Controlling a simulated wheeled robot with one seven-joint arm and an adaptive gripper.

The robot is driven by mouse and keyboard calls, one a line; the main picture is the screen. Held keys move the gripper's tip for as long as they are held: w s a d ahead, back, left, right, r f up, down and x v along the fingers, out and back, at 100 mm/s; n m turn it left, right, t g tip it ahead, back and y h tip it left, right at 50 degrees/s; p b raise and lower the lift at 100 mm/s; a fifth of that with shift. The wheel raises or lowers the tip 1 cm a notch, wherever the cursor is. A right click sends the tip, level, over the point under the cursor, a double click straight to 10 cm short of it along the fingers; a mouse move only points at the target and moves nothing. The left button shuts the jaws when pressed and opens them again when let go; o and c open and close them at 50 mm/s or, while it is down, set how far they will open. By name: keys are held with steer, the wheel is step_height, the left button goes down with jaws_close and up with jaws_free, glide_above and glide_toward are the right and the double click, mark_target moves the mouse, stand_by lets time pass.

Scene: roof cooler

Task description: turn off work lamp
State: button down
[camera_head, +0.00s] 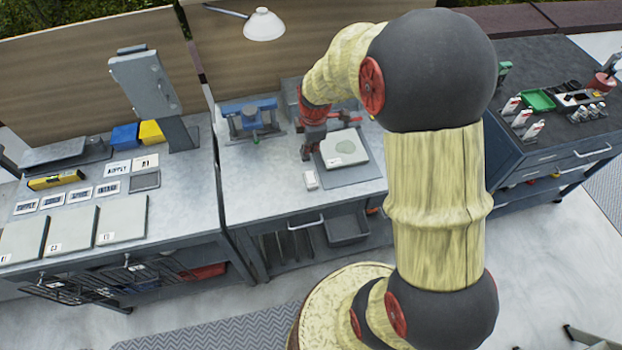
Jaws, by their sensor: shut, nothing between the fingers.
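The work lamp (264,24) has a white round shade on a dark arm and hangs in front of the wood panel at the top centre. I cannot tell whether it is lit. A small white box (311,180) lies on the middle bench near its front; it may be a switch, but it is too small to tell. My gripper (307,155) is shut and empty, pointing down over the middle bench just behind the white box. It is left of a pale square plate. My arm hides part of the bench behind it.
The middle bench (240,190) holds a blue vise (250,118) and the pale plate (344,148) on a grey mat. The left bench carries a grey upright device (145,82), bins and cards. A dark right bench (545,125) holds a green tray (537,100) and bottles. The middle bench's front left is clear.

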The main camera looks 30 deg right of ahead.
mark_target(311, 175)
steer(key=shift+s+a+r+g+b, duration=0.2)
steer(key=shift+s+r+g+b, duration=0.4)
steer(key=shift+s+r, duration=0.4)
steer(key=shift+f, duration=0.15)
steer(key=f+b, duration=0.1)
steer(key=f, duration=0.3)
steer(key=w+f+b, duration=0.1)
steer(key=f, duration=0.4)
steer(key=f+b, duration=0.1)
steer(key=f, duration=0.3)
steer(key=shift+w+d+f, duration=0.25)
steer(key=shift+w+f, duration=0.1)
steer(key=shift+f, duration=0.05)
